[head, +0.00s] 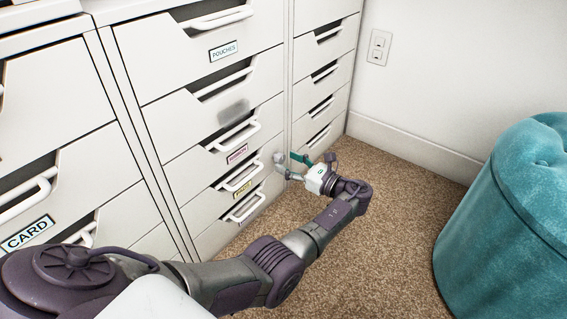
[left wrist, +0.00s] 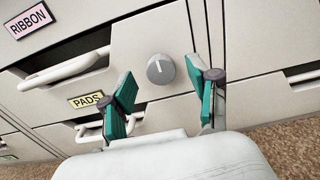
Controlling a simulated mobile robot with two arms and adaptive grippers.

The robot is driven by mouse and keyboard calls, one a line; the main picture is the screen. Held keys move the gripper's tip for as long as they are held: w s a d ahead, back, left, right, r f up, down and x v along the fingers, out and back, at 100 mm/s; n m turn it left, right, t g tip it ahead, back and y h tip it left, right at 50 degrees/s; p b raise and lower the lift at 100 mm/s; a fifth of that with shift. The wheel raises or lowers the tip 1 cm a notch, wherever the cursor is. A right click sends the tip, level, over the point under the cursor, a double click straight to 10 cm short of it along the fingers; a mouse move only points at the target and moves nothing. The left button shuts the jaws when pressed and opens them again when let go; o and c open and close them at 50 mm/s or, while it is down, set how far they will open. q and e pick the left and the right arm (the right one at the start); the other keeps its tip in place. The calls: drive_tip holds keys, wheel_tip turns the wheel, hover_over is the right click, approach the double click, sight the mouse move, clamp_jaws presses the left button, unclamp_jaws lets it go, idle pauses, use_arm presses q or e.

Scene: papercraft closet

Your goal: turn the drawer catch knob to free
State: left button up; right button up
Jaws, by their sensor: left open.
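The drawer catch knob (left wrist: 161,70) is a round grey knob on the white drawer front, to the right of the yellow PADS label (left wrist: 86,100). A short white line on its face points roughly upward in the left wrist view. My left gripper (left wrist: 163,84) is open, with its teal-padded fingers on either side of the knob in the picture. I cannot tell whether either finger touches it. In the head view my left gripper (head: 292,164) is at the lower right of the middle drawer column. My right gripper is not in view.
The pink RIBBON label (left wrist: 28,20) and white drawer handles (left wrist: 66,70) lie left of the knob. A teal tufted stool (head: 510,215) stands at the right. The wall (head: 450,75) is behind.

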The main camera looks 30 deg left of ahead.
use_arm(q)
drive_tip(key=shift+a, duration=1.15)
clamp_jaws()
